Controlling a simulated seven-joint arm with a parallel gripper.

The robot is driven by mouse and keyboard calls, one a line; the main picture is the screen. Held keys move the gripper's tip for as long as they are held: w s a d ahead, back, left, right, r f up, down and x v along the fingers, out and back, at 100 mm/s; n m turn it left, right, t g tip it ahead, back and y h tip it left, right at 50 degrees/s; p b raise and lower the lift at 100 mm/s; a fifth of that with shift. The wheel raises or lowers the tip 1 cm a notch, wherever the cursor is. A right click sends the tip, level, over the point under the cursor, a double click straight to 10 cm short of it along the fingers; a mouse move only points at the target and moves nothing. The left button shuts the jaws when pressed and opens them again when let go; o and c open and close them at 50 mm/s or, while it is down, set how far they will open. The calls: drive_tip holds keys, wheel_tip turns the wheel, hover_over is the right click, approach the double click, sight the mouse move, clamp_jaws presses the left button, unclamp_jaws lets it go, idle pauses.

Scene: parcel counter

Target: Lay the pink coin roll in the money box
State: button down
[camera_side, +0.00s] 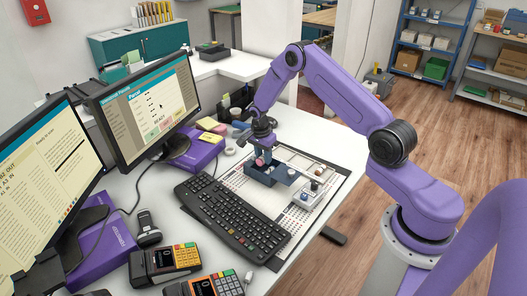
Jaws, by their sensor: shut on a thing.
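My gripper (262,153) points down over the white tray area at the middle of the counter. It is shut on the small pink coin roll (260,162), of which only a little shows below the fingers. A dark blue box (268,177), which looks like the money box, stands right under the gripper. The roll is at or just above the box's left part; I cannot tell whether they touch. The inside of the box is mostly hidden at this size.
A black keyboard (232,215) lies just left of the work area. A small white device (307,196) stands right of the box. Two monitors (150,108) and card terminals (166,262) fill the left side. A dark flat item (333,236) lies near the counter's front edge.

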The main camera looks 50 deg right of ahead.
drive_tip(key=shift+f, duration=0.3)
drive_tip(key=c, duration=0.7)
unclamp_jaws()
drive_tip(key=shift+w, duration=0.1)
drive_tip(key=shift+w+a+r, duration=0.1)
drive_tip(key=shift+r, duration=0.4)
drive_tip(key=r, duration=0.5)
drive_tip(key=a+r, duration=0.1)
drive_tip(key=r, duration=1)
drive_tip(key=shift+s+a+r, duration=0.15)
drive_tip(key=shift+s+a, duration=0.15)
drive_tip(key=shift+a, duration=0.1)
